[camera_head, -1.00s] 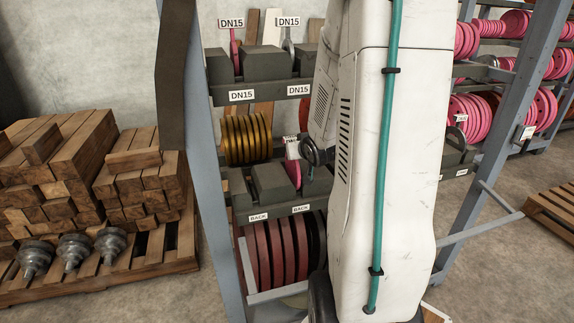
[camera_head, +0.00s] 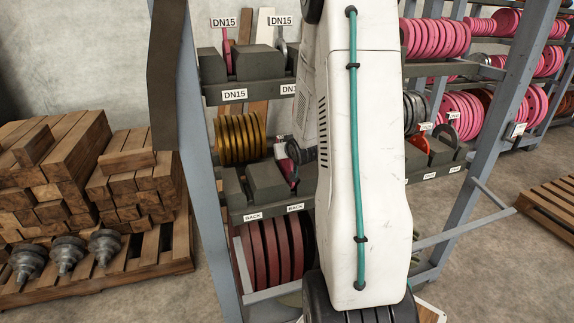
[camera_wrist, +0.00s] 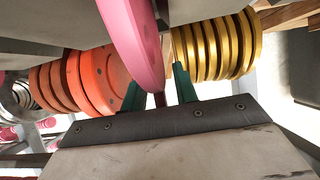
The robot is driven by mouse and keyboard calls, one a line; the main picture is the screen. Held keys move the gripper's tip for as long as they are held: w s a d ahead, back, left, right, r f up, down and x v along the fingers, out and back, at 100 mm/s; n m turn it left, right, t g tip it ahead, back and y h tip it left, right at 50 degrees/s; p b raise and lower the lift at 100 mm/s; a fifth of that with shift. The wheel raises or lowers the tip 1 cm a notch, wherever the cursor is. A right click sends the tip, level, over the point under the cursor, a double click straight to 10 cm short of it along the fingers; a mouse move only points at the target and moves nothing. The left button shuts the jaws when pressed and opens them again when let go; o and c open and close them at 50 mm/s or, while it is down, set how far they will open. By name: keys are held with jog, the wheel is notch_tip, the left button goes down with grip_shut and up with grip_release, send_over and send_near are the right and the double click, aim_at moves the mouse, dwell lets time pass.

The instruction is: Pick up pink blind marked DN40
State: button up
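A pink blind (camera_wrist: 138,35) stands on edge in the wrist view, close in front of my gripper (camera_wrist: 156,78). Its round disc fills the upper middle, and a narrow dark reddish part (camera_wrist: 158,99) shows between the two teal fingers. The fingers stand apart, with a visible gap beside this part, so my gripper looks open around it. In the head view a small strip of the pink blind (camera_head: 293,172) shows on the middle shelf, beside the dark end of my arm. My arm hides most of it there. No DN40 marking can be read on it.
Gold discs (camera_wrist: 215,48) stand right of the fingers and orange discs (camera_wrist: 85,82) left. Dark slotted blocks (camera_head: 267,181) flank the blind on the shelf. Grey rack posts (camera_head: 205,190) rise at both sides. Stacked timber (camera_head: 55,165) lies at the left.

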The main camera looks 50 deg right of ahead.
grip_shut()
dwell(1.1)
jog(key=shift+r, duration=0.1)
